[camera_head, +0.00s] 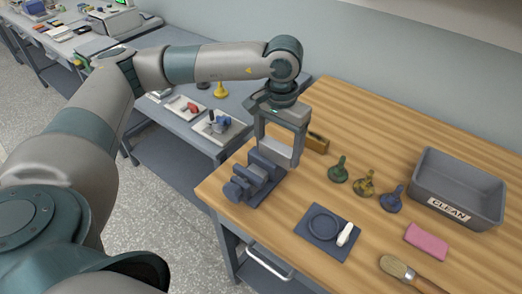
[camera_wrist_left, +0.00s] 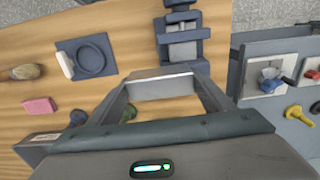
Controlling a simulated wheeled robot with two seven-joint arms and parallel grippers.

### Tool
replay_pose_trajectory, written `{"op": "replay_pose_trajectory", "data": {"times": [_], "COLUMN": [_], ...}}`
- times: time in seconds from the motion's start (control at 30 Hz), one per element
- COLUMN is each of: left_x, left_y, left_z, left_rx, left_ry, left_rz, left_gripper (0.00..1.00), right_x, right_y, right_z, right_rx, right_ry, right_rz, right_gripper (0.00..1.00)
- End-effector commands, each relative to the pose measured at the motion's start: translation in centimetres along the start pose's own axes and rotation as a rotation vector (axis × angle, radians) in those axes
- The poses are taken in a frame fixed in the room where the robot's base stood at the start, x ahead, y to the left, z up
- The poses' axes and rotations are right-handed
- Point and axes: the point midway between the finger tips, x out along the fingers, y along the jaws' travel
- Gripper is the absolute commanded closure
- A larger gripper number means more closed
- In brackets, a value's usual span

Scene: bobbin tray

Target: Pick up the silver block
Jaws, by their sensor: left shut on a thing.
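The silver block (camera_head: 277,151) is a grey bar spanning between the fingertips of my left gripper (camera_head: 279,147) in the head view. It also shows in the wrist view (camera_wrist_left: 160,76) as a bar with a bright edge. My left gripper (camera_wrist_left: 163,82) is shut on it, pointing down, with one finger on each end. The block is beside the dark blue-grey vise (camera_head: 250,188) at the table's left edge. The vise shows just beyond the block in the wrist view (camera_wrist_left: 181,18). I cannot tell how high the block is. My right gripper is not in view.
On the wooden table (camera_head: 322,95) stand green (camera_head: 338,171), yellow (camera_head: 364,184) and blue (camera_head: 391,200) knobbed pieces, a grey CLEAN tray (camera_head: 458,212), a pink block (camera_head: 426,241), a brush (camera_head: 398,268) and a dark mat (camera_head: 313,242) with a ring. A brass-coloured block (camera_head: 317,143) lies behind the gripper.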

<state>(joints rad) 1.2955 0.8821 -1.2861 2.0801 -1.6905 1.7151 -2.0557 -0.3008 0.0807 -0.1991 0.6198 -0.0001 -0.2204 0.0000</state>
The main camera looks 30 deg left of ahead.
Motion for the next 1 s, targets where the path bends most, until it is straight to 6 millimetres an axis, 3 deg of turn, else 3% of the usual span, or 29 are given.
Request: {"op": "replay_pose_trajectory", "data": {"times": [0.2, 0.4, 1.0], "left_x": [-2.3, -3.4, -3.7], "left_y": [3.7, 5.4, 5.9], "left_z": [-1.1, -1.6, -1.8], "left_rx": [0.004, 0.002, 0.0], "left_ry": [0.003, 0.001, 0.0], "left_rz": [0.002, 0.001, 0.0], "left_gripper": [0.62, 0.62, 0.62], "right_x": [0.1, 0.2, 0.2], "right_y": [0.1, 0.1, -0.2], "right_z": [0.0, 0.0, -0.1], "right_rx": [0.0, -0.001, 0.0], "right_ry": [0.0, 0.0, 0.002], "right_rz": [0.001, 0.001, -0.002], "right_gripper": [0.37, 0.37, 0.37]}}
